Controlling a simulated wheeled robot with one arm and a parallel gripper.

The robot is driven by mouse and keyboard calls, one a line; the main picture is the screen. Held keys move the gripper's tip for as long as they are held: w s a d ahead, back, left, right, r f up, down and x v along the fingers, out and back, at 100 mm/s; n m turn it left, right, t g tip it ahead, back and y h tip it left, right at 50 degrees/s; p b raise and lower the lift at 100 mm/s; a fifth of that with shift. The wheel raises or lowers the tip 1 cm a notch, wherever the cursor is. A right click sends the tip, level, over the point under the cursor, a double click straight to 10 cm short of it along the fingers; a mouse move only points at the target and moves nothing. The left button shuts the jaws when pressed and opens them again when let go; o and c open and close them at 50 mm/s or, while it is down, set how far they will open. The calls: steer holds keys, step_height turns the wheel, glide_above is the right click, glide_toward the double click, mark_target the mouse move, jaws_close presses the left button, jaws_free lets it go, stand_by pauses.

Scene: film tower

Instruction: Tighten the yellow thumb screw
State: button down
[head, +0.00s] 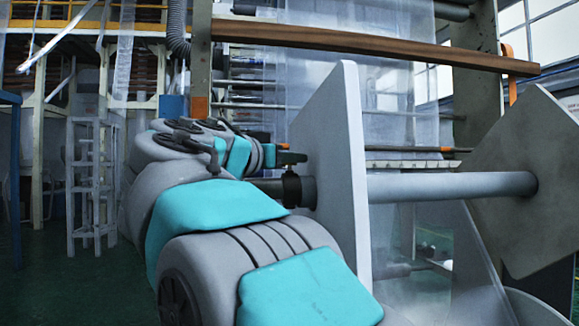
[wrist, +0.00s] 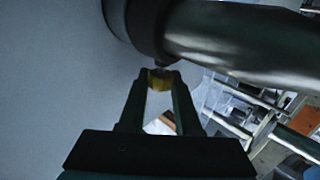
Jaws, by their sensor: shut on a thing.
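The yellow thumb screw (wrist: 160,80) shows in the wrist view, below a dark round collar (wrist: 148,30) on a metal shaft (wrist: 240,38). My gripper (wrist: 161,76) has its two dark fingertips on either side of the screw and is shut on it. In the head view, my gripper (head: 292,158) reaches toward the left face of the large grey plate (head: 345,170), near the black collar (head: 297,188) on the shaft. The screw itself is hidden in the head view.
The grey plate stands close beside my gripper. A grey roller bar (head: 450,185) runs from it to a tilted square plate (head: 535,170). A brown beam (head: 380,44) crosses above. A white stepladder (head: 93,185) stands on the green floor at left.

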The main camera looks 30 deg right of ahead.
steer(key=shift+w+d+f+m+g+h+b, duration=0.1)
steer(key=shift+f+m+g+h+b, duration=0.15)
steer(key=shift+m+g+h+b, duration=0.7)
steer(key=shift+r+m+g+b, duration=0.25)
steer(key=shift+g+b, duration=0.3)
steer(key=shift+g, duration=0.2)
steer(key=m+g+p, duration=0.2)
steer(key=g+p, duration=0.1)
steer(key=shift+r, duration=0.15)
steer(key=shift+g, duration=0.4)
steer(key=shift+m+g+p, duration=0.7)
steer(key=shift+g+p, duration=0.1)
steer(key=shift+p, duration=0.15)
steer(key=c, duration=0.9)
jaws_free()
steer(key=shift+o, duration=0.2)
